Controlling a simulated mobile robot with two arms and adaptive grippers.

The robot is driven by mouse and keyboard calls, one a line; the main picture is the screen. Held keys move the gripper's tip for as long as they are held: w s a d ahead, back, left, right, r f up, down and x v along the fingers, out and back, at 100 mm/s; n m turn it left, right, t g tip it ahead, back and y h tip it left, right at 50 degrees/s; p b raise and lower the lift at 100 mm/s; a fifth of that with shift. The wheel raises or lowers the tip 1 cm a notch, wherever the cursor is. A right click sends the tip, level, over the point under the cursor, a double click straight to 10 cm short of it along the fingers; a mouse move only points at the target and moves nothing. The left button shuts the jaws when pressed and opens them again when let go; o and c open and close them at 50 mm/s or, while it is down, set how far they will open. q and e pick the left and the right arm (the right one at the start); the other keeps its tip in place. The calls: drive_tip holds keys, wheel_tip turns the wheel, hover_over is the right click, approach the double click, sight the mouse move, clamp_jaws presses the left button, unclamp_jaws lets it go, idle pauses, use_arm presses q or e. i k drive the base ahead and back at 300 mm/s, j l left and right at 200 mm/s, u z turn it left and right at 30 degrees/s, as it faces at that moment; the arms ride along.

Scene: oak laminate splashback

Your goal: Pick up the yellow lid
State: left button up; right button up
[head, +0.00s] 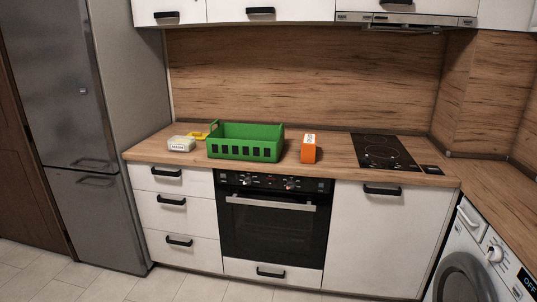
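A small yellow thing (198,135), which looks like the yellow lid, lies on the wooden counter left of the green basket. It is partly hidden behind a small whitish container (181,144) with a label on its front. The green basket (245,153) stands just to its right, with slots in its front wall. Neither of my grippers shows in the head view.
An orange box (309,149) stands on the counter (335,165) right of the basket. A black hob (384,152) lies farther right. A tall grey fridge (75,130) borders the counter's left end. White wall cabinets hang above. The tiled floor in front is clear.

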sight(199, 136)
drive_tip(key=i+j+u, duration=0.1)
drive_tip(key=i+u, duration=0.25)
drive_tip(key=i, duration=0.4)
drive_tip(key=i+l+u, duration=0.1)
drive_tip(key=i+u, duration=0.25)
drive_tip(key=i, duration=0.4)
